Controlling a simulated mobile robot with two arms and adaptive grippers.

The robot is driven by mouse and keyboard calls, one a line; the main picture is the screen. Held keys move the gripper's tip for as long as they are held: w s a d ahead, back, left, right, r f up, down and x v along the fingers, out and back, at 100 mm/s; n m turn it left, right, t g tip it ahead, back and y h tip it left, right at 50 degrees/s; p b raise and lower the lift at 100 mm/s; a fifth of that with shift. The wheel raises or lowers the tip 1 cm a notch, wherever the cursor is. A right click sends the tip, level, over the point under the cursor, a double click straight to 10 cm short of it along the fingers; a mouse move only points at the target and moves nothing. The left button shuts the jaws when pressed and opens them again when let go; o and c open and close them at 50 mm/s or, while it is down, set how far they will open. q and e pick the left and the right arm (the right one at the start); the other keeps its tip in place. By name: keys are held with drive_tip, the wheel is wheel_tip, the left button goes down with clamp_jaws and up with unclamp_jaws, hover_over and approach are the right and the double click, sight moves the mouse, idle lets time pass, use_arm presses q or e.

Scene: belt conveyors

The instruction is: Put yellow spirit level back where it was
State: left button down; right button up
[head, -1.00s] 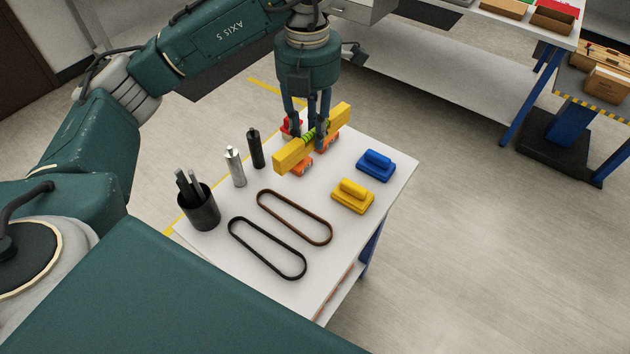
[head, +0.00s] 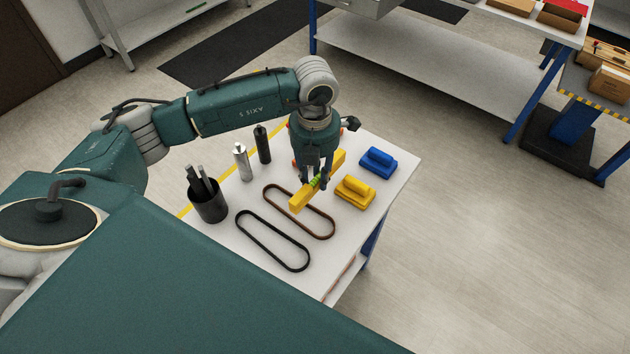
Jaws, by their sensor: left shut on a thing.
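The yellow spirit level (head: 299,203) is a long yellow bar with a green vial section near its middle. My left gripper (head: 317,182) is shut on it around the middle, pointing down over the white table (head: 260,185). The level lies diagonally in the picture, over or beside the upper part of the brown belt loop (head: 318,231) and left of the yellow block with a handle (head: 355,192). I cannot tell whether it touches the table. My right gripper is not in view.
A blue handled block (head: 378,162) stands at the table's right. A black belt loop (head: 272,241), a dark pen cup (head: 209,204), a silver bottle (head: 242,162) and a black bottle (head: 263,145) stand or lie on the left side. Orange-red objects behind my gripper are mostly hidden.

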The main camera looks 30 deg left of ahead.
sight(315, 187)
use_arm(q)
wheel_tip(315, 187, down, 3)
drive_tip(key=shift+r+p, duration=0.2)
drive_tip(key=shift+p, duration=0.1)
drive_tip(key=shift+f, duration=0.45)
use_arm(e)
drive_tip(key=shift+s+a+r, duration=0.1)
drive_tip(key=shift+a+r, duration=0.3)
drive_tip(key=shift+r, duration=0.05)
use_arm(q)
drive_tip(key=shift+f+b, duration=0.5)
drive_tip(key=shift+b, duration=0.05)
drive_tip(key=c, duration=1.4)
unclamp_jaws()
drive_tip(key=shift+r, duration=0.1)
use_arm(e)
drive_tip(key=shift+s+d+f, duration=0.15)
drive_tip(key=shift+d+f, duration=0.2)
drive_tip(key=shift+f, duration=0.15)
